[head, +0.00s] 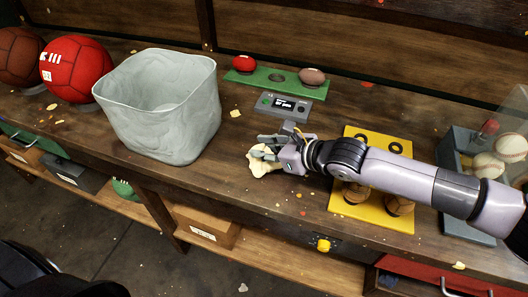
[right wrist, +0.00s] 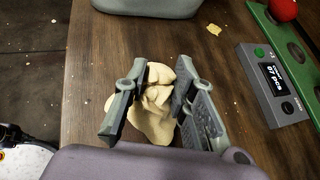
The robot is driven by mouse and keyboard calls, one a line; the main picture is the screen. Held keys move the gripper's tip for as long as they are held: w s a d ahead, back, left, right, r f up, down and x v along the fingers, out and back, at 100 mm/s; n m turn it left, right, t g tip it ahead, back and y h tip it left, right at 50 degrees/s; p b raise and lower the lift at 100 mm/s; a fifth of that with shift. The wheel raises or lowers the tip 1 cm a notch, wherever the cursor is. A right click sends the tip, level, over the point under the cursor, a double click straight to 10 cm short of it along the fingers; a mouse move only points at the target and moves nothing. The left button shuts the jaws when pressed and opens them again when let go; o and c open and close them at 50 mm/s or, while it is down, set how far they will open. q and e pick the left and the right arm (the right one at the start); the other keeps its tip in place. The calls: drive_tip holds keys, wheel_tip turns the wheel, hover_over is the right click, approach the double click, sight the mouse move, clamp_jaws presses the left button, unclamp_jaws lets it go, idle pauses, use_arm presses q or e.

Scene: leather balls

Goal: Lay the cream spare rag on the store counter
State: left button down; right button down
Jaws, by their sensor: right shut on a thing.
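The cream rag (head: 257,166) is a crumpled bundle at the wooden counter (head: 290,205), near its front edge. My right gripper (head: 268,150) is shut on it. In the right wrist view the rag (right wrist: 152,115) bulges between the two fingers of the gripper (right wrist: 158,92). It is close to the counter top; I cannot tell if it touches the wood. My left gripper is not in view.
A grey bin (head: 165,125) stands left of the rag. Behind are a grey display box (head: 280,106) and a green tray (head: 278,84) with two balls. A yellow board (head: 350,208) lies under my right arm; a grey-blue crate (head: 452,160) with baseballs is at right.

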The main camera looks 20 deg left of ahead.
wheel_tip(320, 180, down, 2)
drive_tip(key=shift+f, duration=0.1)
drive_tip(key=shift+f, duration=0.15)
drive_tip(key=c, duration=1.3)
unclamp_jaws()
drive_tip(key=b+v, duration=0.1)
drive_tip(key=v, duration=1.1)
drive_tip(key=shift+b, duration=0.3)
